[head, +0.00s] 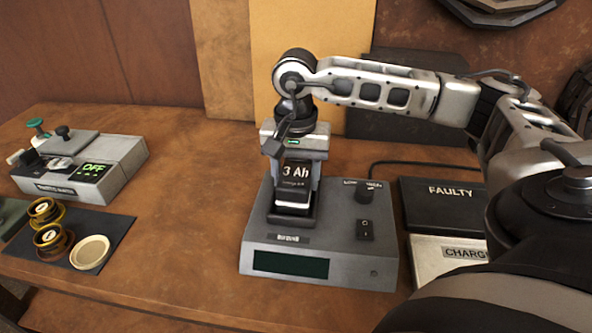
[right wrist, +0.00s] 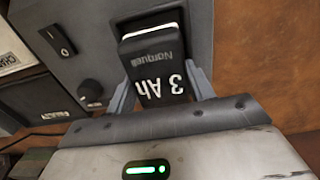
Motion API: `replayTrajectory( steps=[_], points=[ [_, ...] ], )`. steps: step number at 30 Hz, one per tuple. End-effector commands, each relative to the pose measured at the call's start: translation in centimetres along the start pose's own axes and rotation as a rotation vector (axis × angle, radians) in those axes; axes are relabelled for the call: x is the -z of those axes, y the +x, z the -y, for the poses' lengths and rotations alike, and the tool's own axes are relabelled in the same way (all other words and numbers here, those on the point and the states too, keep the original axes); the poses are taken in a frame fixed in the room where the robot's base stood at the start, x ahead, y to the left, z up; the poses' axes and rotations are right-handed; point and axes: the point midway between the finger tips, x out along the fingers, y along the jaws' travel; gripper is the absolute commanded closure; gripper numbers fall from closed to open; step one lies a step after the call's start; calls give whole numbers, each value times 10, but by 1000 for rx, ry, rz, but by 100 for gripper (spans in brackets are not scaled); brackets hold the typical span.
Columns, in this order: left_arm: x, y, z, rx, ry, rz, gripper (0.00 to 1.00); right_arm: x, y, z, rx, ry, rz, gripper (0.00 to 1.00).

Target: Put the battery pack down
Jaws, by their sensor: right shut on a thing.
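The battery pack (head: 296,180) is a dark block marked "3 Ah". It stands upright at the dock on top of the grey charger (head: 330,248); I cannot tell whether it is fully seated. My right gripper (head: 296,160) comes down from above and is shut on the pack's upper part. In the right wrist view the pack (right wrist: 155,70) sits between the two grey fingers (right wrist: 160,92), its lower end at the dark dock. The charger's display is dark. My left gripper is not in view.
To the right lie a black "FAULTY" mat (head: 445,208) and a pale "CHARGED" mat (head: 440,262), partly hidden by my right arm. The table between is clear.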

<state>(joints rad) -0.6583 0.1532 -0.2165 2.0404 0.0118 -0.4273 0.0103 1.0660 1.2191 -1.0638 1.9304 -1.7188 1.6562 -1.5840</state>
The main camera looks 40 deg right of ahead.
Motion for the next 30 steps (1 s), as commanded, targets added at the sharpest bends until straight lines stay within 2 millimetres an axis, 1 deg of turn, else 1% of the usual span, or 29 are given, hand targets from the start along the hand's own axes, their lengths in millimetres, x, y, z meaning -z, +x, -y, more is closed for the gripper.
replayTrajectory(
  steps=[8, 14, 15, 17, 18, 26, 29, 30],
  points=[
    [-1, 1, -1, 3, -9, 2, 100, 1, 1, 0, 3, 1, -2, 85],
    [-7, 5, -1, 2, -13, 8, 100, 0, 8, 0, 2, 1, -2, 85],
    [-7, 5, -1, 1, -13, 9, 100, 0, 9, 0, 0, 0, 0, 45],
    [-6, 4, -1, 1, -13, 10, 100, 0, 8, 0, 0, 0, 0, 28],
    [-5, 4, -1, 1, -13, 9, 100, 0, 8, 0, 0, 0, 0, 26],
    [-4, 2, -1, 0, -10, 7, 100, 0, 6, 0, 1, 0, 0, 26],
    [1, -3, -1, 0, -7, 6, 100, 0, -1, 0, 1, 1, -1, 26],
    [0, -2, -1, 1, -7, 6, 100, 0, -4, 0, 3, 1, -2, 26]
  ],
)
